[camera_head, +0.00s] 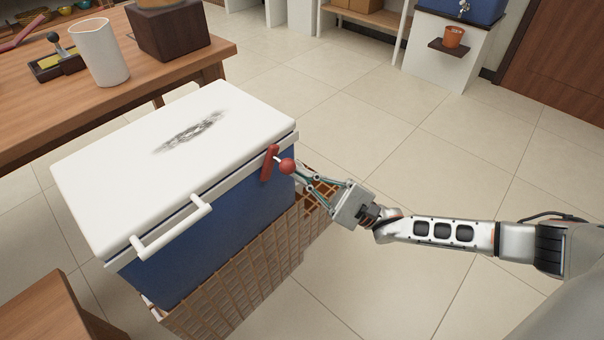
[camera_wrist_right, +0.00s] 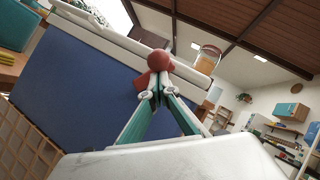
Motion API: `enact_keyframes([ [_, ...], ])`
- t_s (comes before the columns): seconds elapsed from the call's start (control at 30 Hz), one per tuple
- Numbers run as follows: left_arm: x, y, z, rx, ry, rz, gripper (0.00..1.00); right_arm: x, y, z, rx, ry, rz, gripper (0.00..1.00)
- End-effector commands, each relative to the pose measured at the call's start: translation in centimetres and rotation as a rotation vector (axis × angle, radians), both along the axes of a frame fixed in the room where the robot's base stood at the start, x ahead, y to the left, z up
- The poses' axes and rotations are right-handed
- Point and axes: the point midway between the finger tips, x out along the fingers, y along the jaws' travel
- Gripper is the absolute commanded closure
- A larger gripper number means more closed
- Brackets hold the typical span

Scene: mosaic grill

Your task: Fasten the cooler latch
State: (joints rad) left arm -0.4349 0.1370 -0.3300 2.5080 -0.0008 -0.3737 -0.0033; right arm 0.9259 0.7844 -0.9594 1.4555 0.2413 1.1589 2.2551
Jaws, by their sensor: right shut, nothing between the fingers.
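The cooler has a blue body (camera_head: 200,245) and a white lid (camera_head: 130,155) that lies down on it. The cooler latch is a red bar (camera_head: 269,165) with a round red knob (camera_head: 287,166), at the right end of the cooler's front, by the lid's rim. My right gripper (camera_head: 305,177) is shut and empty, its fingertips right at the knob. In the right wrist view, the knob (camera_wrist_right: 159,59) stands just beyond the fingertips (camera_wrist_right: 157,96), with part of the red bar (camera_wrist_right: 142,81) behind them. I cannot tell whether they touch. My left gripper is out of view.
The cooler sits in a brown lattice basket or stand (camera_head: 235,290). A white handle (camera_head: 172,228) sticks out of its front. A wooden table (camera_head: 130,100) with a white pitcher (camera_head: 100,52) stands behind it. The tiled floor (camera_head: 420,150) to the right is clear.

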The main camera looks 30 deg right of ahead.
Motion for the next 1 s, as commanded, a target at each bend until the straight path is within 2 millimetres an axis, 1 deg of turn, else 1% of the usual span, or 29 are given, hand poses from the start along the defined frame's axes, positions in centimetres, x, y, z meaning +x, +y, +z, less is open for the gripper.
enact_keyframes([
  [0.03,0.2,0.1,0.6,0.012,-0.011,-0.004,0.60,0.2,0.0,1.4,-0.043,-0.030,0.001,1.00],
  [0.2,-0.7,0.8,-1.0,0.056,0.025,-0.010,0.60,0.1,0.3,2.1,-0.176,-0.079,0.000,1.00],
  [0.3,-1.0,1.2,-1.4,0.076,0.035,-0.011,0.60,0.0,0.4,2.3,-0.241,-0.102,0.000,1.00],
  [0.6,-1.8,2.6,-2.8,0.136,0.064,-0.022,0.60,-0.2,0.8,2.4,-0.372,-0.143,0.000,1.00],
  [0.8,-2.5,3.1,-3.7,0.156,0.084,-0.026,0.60,-0.3,0.9,2.1,-0.408,-0.150,0.001,1.00],
  [1.0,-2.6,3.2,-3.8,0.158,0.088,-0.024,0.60,-0.3,0.9,1.9,-0.416,-0.151,0.001,1.00],
])
